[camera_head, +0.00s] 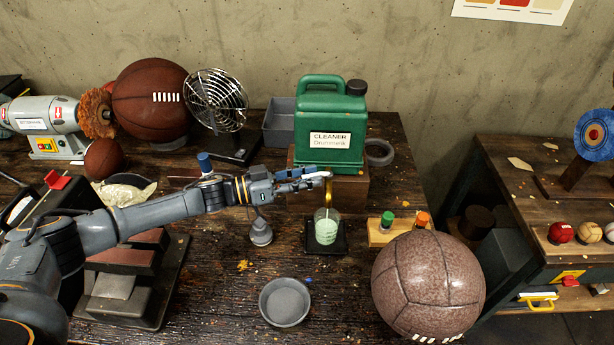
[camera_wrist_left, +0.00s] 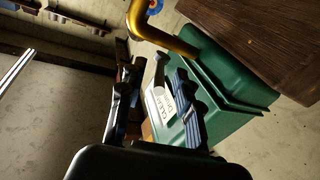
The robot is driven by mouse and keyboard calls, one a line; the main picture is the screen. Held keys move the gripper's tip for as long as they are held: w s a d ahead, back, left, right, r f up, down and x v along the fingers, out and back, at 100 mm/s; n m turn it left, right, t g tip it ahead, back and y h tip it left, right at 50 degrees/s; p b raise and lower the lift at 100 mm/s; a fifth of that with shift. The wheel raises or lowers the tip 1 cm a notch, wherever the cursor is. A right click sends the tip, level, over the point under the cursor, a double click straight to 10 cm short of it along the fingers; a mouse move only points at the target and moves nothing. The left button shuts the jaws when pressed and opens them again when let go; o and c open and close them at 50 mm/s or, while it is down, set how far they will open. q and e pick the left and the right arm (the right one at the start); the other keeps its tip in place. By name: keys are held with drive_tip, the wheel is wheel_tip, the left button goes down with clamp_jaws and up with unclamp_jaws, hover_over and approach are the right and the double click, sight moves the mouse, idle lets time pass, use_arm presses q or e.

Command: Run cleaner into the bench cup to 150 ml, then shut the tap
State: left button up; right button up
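The green cleaner can (camera_head: 330,115), labelled CLEANER, stands on a wooden block at the back; it is tilted in the left wrist view (camera_wrist_left: 215,110). Its brass tap spout (camera_head: 328,192) points down over the bench cup (camera_head: 327,236), a clear cup with pale green liquid, standing on a black pad (camera_head: 312,247). The liquid's level against any marks is too small to read. My left gripper (camera_head: 318,178) is at the tap. In the left wrist view its fingers are apart, either side of the grey tap lever (camera_wrist_left: 158,78). My right gripper is not in view.
A grey bowl (camera_head: 285,301) and a big brown ball (camera_head: 428,285) are in front. A wooden rack with green and orange caps (camera_head: 385,235) stands right of the cup. A small grey flask (camera_head: 260,232) stands below my left wrist.

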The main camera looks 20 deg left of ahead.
use_arm(q)
drive_tip(key=v, duration=1.2)
idle(6.8)
